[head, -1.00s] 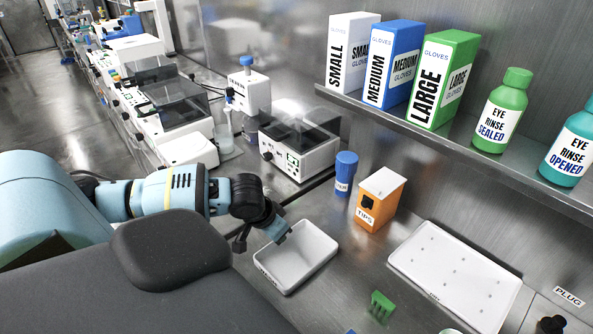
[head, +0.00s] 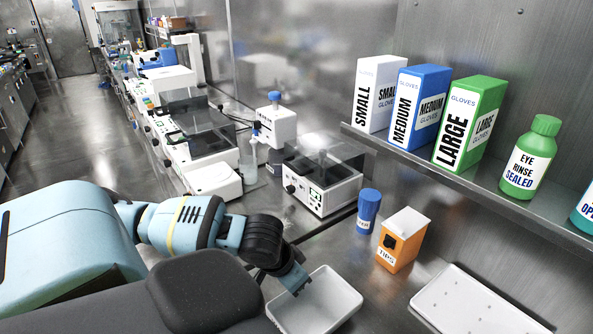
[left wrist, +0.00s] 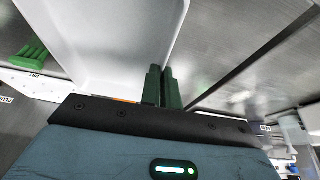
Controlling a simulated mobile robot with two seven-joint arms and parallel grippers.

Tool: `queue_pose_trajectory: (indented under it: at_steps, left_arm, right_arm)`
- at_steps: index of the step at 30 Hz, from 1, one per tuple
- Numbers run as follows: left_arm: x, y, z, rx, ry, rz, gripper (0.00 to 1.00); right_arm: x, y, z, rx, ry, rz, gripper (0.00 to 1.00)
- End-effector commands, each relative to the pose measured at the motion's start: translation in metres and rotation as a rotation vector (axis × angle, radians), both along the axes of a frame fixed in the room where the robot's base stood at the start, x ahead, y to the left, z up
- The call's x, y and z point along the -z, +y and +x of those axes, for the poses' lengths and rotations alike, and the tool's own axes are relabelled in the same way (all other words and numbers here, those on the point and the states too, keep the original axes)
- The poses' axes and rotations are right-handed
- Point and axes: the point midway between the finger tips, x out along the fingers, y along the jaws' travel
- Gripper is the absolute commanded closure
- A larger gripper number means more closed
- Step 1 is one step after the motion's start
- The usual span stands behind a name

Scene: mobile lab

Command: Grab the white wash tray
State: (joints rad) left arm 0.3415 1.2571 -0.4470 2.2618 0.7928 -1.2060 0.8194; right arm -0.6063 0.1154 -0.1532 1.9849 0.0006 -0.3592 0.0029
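The white wash tray (head: 335,305) is a shallow open rectangular tray on the steel bench, at the lower middle of the head view and partly cut off below. My left gripper (head: 299,284) is at its left side. In the left wrist view the tray (left wrist: 105,40) fills the upper middle, and the two green fingers of my left gripper (left wrist: 162,87) are close together at its rim, apparently with the thin wall between them. The fingertips are partly hidden by the tray. My right gripper is not in view.
An orange tips box (head: 403,240) and a blue-capped bottle (head: 368,212) stand behind the tray. A flat white board (head: 480,305) lies to the right. A shelf (head: 470,178) with glove boxes and bottles overhangs the bench. Instruments such as a lidded one (head: 322,180) stand further back.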

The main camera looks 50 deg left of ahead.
Motion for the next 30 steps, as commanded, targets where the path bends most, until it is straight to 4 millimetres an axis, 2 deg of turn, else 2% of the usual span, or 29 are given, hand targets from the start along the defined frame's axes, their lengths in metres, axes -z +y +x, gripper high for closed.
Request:
queue_pose_trajectory:
  at_steps: [1, 6, 15, 25, 30]
  left_arm:
    - [-0.001, -0.01, -0.01, 0.006, 0.0, -0.003, 1.0]
    - [-0.004, -0.035, -0.035, 0.003, 0.0, -0.005, 1.0]
    - [-0.009, -0.061, -0.062, 0.0, -0.003, -0.003, 1.0]
    - [-0.009, -0.066, -0.067, -0.005, -0.002, -0.002, 1.0]
    - [-0.006, -0.06, -0.055, -0.093, -0.005, -0.003, 1.0]
  right_arm:
    - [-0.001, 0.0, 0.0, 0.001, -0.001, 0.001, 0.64]
    - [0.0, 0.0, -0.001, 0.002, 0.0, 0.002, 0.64]
    - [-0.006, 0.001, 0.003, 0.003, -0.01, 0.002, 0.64]
    - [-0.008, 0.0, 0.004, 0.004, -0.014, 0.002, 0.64]
    - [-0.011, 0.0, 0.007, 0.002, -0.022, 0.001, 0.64]
